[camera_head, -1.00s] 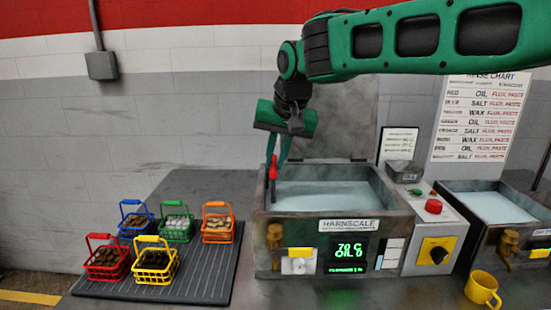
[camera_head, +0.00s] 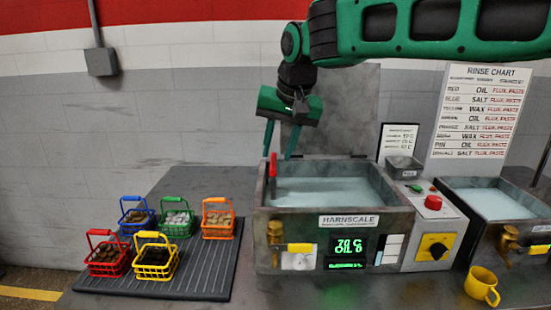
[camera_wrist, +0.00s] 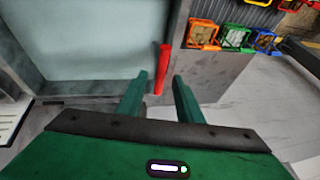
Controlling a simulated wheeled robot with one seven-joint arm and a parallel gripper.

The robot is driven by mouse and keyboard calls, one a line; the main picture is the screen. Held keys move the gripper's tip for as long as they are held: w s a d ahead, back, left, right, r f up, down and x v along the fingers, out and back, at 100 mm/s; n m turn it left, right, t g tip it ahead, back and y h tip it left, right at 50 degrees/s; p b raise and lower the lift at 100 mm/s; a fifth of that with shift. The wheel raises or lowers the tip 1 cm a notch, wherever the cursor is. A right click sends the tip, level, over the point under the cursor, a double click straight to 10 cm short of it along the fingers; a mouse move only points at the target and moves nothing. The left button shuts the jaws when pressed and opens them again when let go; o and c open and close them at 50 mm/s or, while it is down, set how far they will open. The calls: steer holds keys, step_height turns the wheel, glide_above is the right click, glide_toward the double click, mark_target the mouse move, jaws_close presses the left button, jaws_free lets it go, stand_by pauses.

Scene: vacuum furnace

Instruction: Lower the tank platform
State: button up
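The left tank (camera_head: 338,223), labelled HARNSCALE, holds pale liquid and has its lid raised at the back. A red upright handle (camera_head: 272,165) stands at the tank's left wall; it also shows in the wrist view (camera_wrist: 163,68). No platform can be made out in the liquid. My gripper (camera_head: 279,156) is over the tank's left side, fingers pointing down and spread apart. In the wrist view my gripper (camera_wrist: 160,78) is open, with the red handle beyond and between its fingertips, apparently not gripped.
Several coloured wire baskets with contents, including the yellow one (camera_head: 155,257), stand on a ribbed black mat (camera_head: 205,281) left of the tank. A control panel with a red button (camera_head: 433,203), a second tank (camera_head: 490,203) and a yellow mug (camera_head: 482,286) are right.

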steer(key=v, duration=0.7)
steer(key=shift+r, duration=0.15)
steer(key=shift+s, duration=0.1)
